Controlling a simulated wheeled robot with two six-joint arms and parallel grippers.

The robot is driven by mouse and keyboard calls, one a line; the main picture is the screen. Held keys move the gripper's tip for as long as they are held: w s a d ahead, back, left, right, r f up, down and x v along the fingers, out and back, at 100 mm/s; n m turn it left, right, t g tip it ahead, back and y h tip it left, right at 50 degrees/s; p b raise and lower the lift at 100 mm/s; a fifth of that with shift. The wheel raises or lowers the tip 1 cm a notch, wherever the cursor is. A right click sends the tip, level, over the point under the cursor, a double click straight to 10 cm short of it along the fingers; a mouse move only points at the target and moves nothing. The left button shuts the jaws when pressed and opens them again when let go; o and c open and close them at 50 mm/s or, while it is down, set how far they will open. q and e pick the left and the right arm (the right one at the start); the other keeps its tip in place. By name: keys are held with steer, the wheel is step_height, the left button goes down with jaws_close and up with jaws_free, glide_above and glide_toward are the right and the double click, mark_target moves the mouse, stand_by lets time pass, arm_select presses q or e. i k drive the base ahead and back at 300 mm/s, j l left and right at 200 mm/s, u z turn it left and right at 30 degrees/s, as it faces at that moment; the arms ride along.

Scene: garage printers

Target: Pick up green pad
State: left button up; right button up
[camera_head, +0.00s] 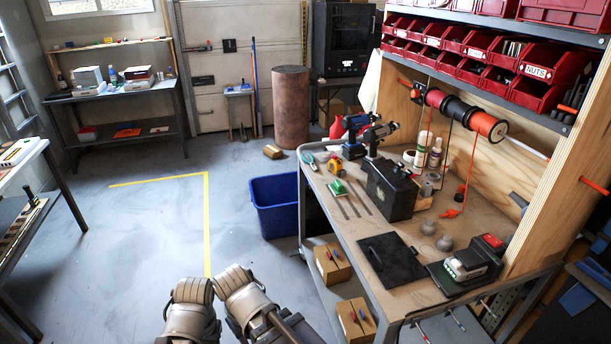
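A small green pad (338,187) lies on the wooden workbench top (400,216) near its left edge, left of a black box (391,190). It looks like a green block with a lighter patch on top; its exact shape is too small to tell. Rounded grey-beige parts of my arms show at the bottom centre, low and left of the bench, well apart from the pad. No gripper fingers show in the head view.
Pliers (309,161), a yellow tape measure (336,169), metal strips and drills (354,136) lie around the pad. A black plate (392,258) lies nearer. A blue bin (274,207) stands beside the bench. Red parts bins (541,96) overhang behind. The floor left is open.

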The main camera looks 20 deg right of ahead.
mark_target(338, 190)
steer(key=i+j+z, duration=0.2)
steer(key=i, duration=0.35)
steer(key=i+z, duration=0.15)
steer(key=i, duration=0.4)
steer(key=i+j+z, duration=0.1)
steer(key=i+z, duration=0.15)
steer(key=z, duration=0.2)
steer(key=i+j+z, duration=0.2)
steer(key=z, duration=0.2)
steer(key=i+j+z, duration=0.2)
steer(key=z, duration=0.25)
steer(key=i+j+z, duration=0.15)
steer(key=j+z, duration=0.3)
steer(key=i+j+z, duration=0.1)
steer(key=j+z, duration=0.9)
steer(key=i+j, duration=0.05)
steer(key=j, duration=0.05)
